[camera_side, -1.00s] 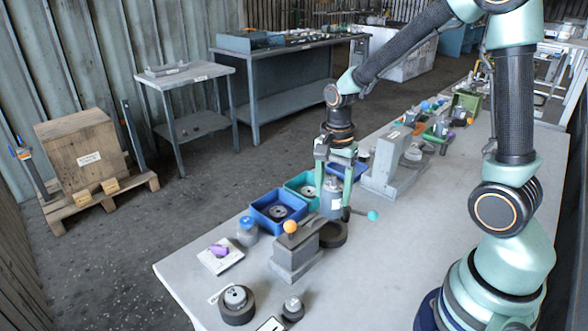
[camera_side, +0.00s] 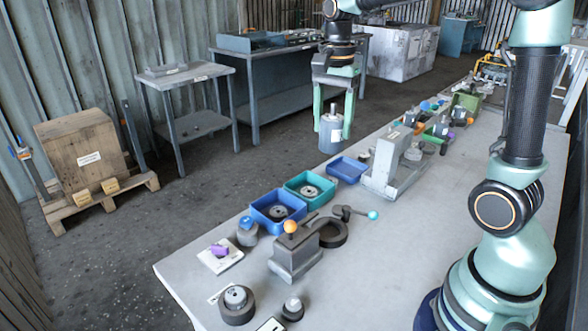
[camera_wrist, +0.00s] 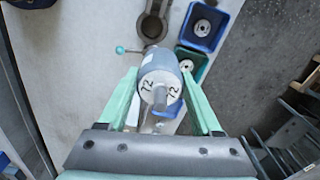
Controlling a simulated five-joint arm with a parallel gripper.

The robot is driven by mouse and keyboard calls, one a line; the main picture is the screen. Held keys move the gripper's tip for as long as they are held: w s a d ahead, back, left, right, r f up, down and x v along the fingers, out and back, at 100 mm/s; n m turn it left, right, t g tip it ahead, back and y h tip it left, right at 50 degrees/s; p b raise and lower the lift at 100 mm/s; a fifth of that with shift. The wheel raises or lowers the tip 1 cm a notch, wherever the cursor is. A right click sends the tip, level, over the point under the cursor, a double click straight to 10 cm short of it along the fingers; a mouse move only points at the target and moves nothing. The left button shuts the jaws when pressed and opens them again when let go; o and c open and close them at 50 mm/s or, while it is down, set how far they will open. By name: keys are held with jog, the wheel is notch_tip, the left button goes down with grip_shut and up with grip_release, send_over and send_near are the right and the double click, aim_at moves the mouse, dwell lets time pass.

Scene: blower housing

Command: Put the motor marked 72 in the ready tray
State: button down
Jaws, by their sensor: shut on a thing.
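My gripper (camera_side: 333,115) is shut on a grey cylindrical motor (camera_side: 331,136) and holds it upright, well above the table. In the wrist view the motor's pale end face (camera_wrist: 150,92) reads 72 on both sides of its shaft, between the two green fingers. Three small trays stand below: a blue one (camera_side: 254,216) and a teal one (camera_side: 290,187), each with a round metal part inside, and a second blue one (camera_side: 345,180) that looks empty. I cannot read which of them is the ready tray.
A dark ring clamp (camera_side: 338,240) with a teal-knobbed lever (camera_side: 373,215) is empty. A grey block with an orange knob (camera_side: 290,227) stands beside it. A grey fixture (camera_side: 385,178) stands right of the trays. The table's right-front surface is clear.

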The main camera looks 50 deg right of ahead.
jog(key=w+d+r, duration=0.2)
jog(key=w+d, duration=0.6)
jog(key=d, duration=0.3)
jog(key=w+d+f, duration=0.1)
jog(key=d+f, duration=0.1)
jog(key=d, duration=0.4)
jog(key=w+d+f, duration=0.1)
jog(key=d+f, duration=0.1)
jog(key=d, duration=0.5)
notch_tip(320, 180, down, 19)
jog(key=shift+a+f, duration=0.1)
jog(key=shift+f, duration=0.15)
jog(key=shift+c, duration=0.3)
grip_release()
